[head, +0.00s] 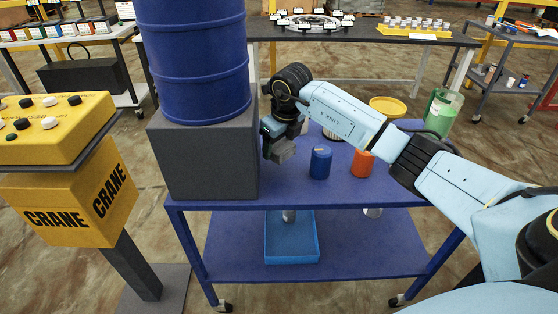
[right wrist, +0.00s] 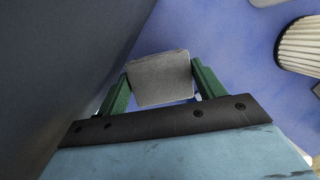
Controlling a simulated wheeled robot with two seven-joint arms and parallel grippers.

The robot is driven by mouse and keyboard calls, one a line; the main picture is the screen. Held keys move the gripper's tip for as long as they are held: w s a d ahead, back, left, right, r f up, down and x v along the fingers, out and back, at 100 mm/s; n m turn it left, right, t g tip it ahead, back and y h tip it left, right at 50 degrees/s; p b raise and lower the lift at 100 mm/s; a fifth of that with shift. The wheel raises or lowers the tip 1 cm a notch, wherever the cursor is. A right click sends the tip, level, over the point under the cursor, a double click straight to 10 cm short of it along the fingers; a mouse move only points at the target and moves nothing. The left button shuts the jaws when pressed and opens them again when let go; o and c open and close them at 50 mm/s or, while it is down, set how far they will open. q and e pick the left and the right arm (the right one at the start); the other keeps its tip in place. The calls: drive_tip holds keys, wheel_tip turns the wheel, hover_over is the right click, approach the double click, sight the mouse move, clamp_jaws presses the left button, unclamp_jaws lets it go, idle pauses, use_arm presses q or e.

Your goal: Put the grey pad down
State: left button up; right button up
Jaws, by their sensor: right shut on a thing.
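The grey pad (right wrist: 160,78) is a small flat-faced block between the two green fingers of my right gripper (right wrist: 162,84) in the right wrist view. In the head view my right gripper (head: 277,146) holds the pad (head: 282,151) beside the right face of a dark grey block (head: 212,160), over the blue cart top (head: 290,190). I cannot tell whether the pad touches the cart top. My left gripper is out of view.
A blue drum (head: 195,60) stands on the dark block. A dark blue canister (head: 320,162), an orange canister (head: 362,163), a yellow dish (head: 388,106) and a green jug (head: 443,112) stand on the cart. A ribbed pale cylinder (right wrist: 300,46) is right of the pad.

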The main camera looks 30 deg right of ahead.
sight(285, 151)
wheel_tip(285, 151, down, 4)
drive_tip(key=shift+f+b, duration=0.15)
drive_tip(key=shift+b, duration=0.2)
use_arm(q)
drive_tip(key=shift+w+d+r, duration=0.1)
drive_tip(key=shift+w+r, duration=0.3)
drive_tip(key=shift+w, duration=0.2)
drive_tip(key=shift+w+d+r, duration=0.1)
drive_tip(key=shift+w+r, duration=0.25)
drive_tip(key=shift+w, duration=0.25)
use_arm(e)
drive_tip(key=shift+f, duration=0.35)
drive_tip(key=o, duration=0.6)
drive_tip(key=shift+f, duration=0.1)
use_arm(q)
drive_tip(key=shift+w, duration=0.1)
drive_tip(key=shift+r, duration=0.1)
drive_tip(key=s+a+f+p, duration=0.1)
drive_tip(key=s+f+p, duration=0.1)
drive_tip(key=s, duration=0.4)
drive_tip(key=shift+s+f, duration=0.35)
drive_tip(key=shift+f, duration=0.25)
use_arm(e)
drive_tip(key=v, duration=1.2)
